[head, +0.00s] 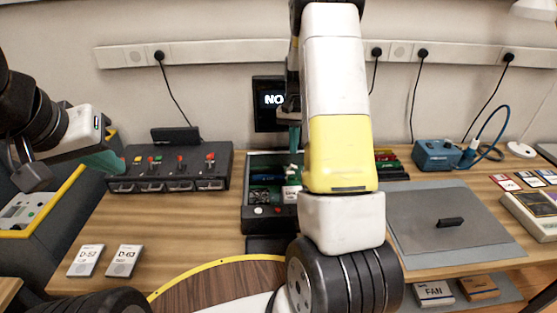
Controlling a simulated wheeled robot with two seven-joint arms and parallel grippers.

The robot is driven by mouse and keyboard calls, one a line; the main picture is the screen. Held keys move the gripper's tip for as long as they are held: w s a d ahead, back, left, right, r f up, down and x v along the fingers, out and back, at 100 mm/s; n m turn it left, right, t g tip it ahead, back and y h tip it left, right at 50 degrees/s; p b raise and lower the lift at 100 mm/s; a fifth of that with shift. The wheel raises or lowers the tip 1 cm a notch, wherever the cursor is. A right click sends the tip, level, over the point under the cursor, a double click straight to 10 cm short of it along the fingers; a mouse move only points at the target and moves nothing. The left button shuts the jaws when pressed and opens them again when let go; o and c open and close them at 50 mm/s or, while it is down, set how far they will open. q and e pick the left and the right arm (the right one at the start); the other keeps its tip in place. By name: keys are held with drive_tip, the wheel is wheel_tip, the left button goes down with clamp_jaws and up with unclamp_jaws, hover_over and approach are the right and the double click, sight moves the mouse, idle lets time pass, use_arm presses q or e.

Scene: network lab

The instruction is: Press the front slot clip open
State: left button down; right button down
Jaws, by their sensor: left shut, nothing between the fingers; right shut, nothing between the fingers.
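An open dark case (248,212) stands mid-table, with a green board and small blue, white and metallic parts inside. The front slot clip is too small to make out, and my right arm covers the case's right side. My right gripper (295,139) points down above the back of the case, its teal fingers shut and empty. I cannot tell whether they touch anything inside. My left gripper (112,162) is shut and empty at the left, beside the switch box and well away from the case.
A black box (170,180) with red and coloured switches stands left of the case. Two labelled cards (104,260) lie front left. A grey mat (440,212) with a black handle and a blue device (436,155) are at the right. A dark screen (270,100) is behind.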

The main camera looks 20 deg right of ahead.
sight(293, 172)
drive_tip(key=shift+d+f, duration=0.1)
drive_tip(key=shift+f, duration=0.1)
drive_tip(key=shift+s+f, duration=0.15)
drive_tip(key=shift+f, duration=1.6)
drive_tip(key=shift+s+f, duration=0.1)
drive_tip(key=shift+f, duration=1.65)
